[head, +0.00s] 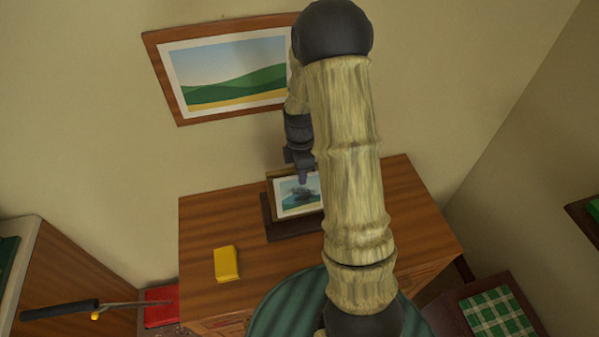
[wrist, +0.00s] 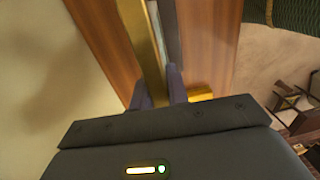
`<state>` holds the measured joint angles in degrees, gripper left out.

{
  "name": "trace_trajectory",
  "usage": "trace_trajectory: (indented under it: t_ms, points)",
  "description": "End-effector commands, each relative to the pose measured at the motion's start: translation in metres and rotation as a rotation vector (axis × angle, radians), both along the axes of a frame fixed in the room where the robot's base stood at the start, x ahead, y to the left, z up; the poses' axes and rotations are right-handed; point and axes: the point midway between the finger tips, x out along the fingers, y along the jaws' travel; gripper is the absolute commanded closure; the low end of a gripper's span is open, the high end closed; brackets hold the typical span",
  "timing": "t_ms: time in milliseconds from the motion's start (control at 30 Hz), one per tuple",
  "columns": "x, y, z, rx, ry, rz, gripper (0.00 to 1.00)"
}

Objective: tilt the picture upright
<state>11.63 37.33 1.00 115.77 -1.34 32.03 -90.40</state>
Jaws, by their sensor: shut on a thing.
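A small picture (head: 296,208) in a gold-brown frame stands in a dark wooden holder (head: 276,231) on the wooden cabinet. It faces the camera and its right part is hidden behind my arm. My gripper (head: 303,180) comes down from above onto its upper part. In the wrist view, the gold frame (wrist: 147,45) runs between the two dark fingers of my gripper (wrist: 158,88), which are shut on it. Whether the frame leans back or stands straight is hard to tell. The fingertips' exact contact is partly hidden.
A larger landscape picture (head: 225,75) hangs on the wall behind. A yellow block (head: 227,264) lies on the cabinet top (head: 205,225), left of the small picture. A dark-handled tool (head: 60,310) is at lower left. The cabinet's left side is mostly clear.

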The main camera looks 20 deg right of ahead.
Motion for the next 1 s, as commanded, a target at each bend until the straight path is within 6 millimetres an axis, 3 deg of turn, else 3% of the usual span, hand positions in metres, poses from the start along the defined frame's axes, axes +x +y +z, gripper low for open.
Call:
trace_trajectory:
  t_ms: [900,933,1000]
  points:
    - [-0.0061,0.0006,-0.0044,0.001,0.021,0.0,1.0]
    - [-0.0061,0.0006,-0.0044,0.001,0.021,0.0,0.8]
    - [-0.006,0.0006,-0.0043,0.001,0.021,0.0,0.66]
